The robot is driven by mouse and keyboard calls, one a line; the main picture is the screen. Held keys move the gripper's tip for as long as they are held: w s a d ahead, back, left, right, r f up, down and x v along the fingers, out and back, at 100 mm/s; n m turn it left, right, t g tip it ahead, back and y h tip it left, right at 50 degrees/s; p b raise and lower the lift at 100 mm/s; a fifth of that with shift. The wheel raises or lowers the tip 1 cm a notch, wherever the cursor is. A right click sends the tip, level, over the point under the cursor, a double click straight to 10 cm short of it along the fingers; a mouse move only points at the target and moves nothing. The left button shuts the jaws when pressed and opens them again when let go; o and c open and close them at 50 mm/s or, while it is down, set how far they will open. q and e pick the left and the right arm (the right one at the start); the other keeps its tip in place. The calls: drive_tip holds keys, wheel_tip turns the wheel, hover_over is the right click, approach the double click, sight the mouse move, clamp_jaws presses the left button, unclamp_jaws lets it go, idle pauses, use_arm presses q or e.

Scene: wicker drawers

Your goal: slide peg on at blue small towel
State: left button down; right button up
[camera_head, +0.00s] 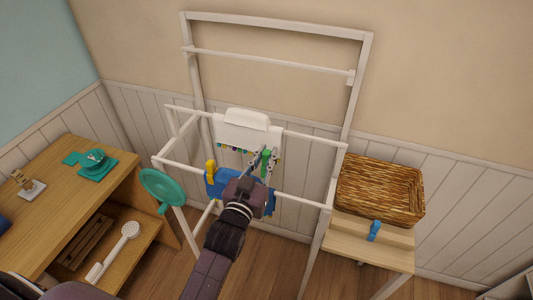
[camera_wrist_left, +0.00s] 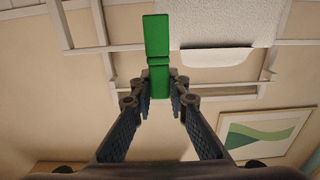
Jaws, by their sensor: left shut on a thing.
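My left gripper (camera_head: 263,163) is shut on a green peg (camera_head: 266,158), above the right part of the blue small towel. In the left wrist view the green peg (camera_wrist_left: 157,40) stands upright between the fingertips (camera_wrist_left: 159,88) and sticks out beyond them. The blue small towel (camera_head: 221,190) hangs over the front rail of the white rack; my arm hides much of it. A yellow peg (camera_head: 210,171) sits at the towel's left end. Whether the green peg touches the towel or rail cannot be told. My right gripper is not in view.
The white rack (camera_head: 315,203) has a tall back frame and carries a white towel (camera_head: 248,133). A teal round object (camera_head: 163,187) is at its left corner. A wicker basket (camera_head: 385,177) and a blue peg (camera_head: 374,230) are on the wooden stand at right. A wooden desk (camera_head: 50,205) stands left.

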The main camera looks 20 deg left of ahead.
sight(264, 175)
use_arm(q)
drive_tip(key=shift+p, duration=0.3)
drive_tip(key=shift+f+b, duration=0.6)
drive_tip(key=shift+f, duration=0.15)
drive_tip(key=shift+f+b, duration=1.55)
drive_tip(key=shift+f, duration=0.6)
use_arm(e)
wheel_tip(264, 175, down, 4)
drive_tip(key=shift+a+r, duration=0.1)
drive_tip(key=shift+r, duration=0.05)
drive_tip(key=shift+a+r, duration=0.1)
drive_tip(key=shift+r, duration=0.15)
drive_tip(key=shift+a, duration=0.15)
use_arm(q)
drive_tip(key=shift+p, duration=0.65)
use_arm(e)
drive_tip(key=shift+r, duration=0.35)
use_arm(q)
drive_tip(key=shift+f+b, duration=1.6)
drive_tip(key=shift+f, duration=0.7)
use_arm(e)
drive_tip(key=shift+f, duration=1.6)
